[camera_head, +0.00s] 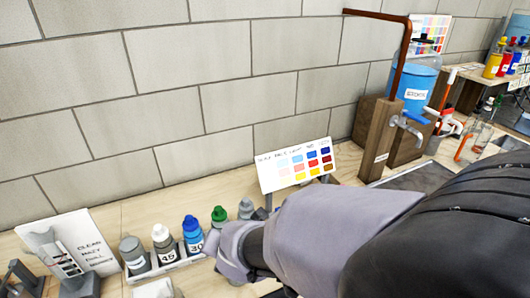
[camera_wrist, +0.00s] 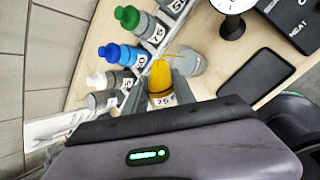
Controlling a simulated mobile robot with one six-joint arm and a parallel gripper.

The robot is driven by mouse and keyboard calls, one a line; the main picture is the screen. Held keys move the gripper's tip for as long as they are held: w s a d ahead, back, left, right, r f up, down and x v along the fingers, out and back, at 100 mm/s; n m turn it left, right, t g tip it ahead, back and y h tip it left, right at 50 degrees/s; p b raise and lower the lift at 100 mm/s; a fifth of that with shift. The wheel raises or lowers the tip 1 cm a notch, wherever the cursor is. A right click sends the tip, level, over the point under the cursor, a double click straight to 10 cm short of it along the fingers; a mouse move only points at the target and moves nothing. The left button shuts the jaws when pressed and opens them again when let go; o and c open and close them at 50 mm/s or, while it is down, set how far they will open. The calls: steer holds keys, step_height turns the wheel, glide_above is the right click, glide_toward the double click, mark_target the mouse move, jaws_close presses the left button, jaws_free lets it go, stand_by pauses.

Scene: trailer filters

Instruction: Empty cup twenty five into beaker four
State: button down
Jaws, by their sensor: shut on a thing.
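A white label on the cup's near side appears to read 25. A clear glass vessel (camera_wrist: 192,60) stands just beyond the cup to the right; no number on it is readable, so I cannot tell if it is beaker four. I cannot tell whether the cup touches it. In the head view, my gripper (camera_head: 236,252) is low in the middle, and my arm hides the cup and the vessel.
Numbered bottles with green (camera_wrist: 128,17), blue (camera_wrist: 110,52) and white (camera_wrist: 97,80) caps stand left of the cup. A colour chart (camera_head: 297,165) and wooden tap stand (camera_head: 376,142) are behind.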

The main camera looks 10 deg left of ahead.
steer(key=shift+r+m+g+y+p, duration=0.5)
steer(key=shift+g+p, duration=0.9)
steer(key=shift+p, duration=5.15)
steer(key=shift+w+d+f+g+y+p, duration=0.15)
steer(key=shift+f+g+y+p, duration=0.4)
steer(key=shift+p, duration=2.55)
steer(key=shift+w+r+m+g+p, duration=0.15)
steer(key=shift+g+p, duration=0.3)
steer(key=shift+p, duration=1.4)
steer(key=shift+r+m+g+p, duration=0.25)
steer(key=shift+g+p, duration=0.15)
steer(key=shift+p, duration=1.45)
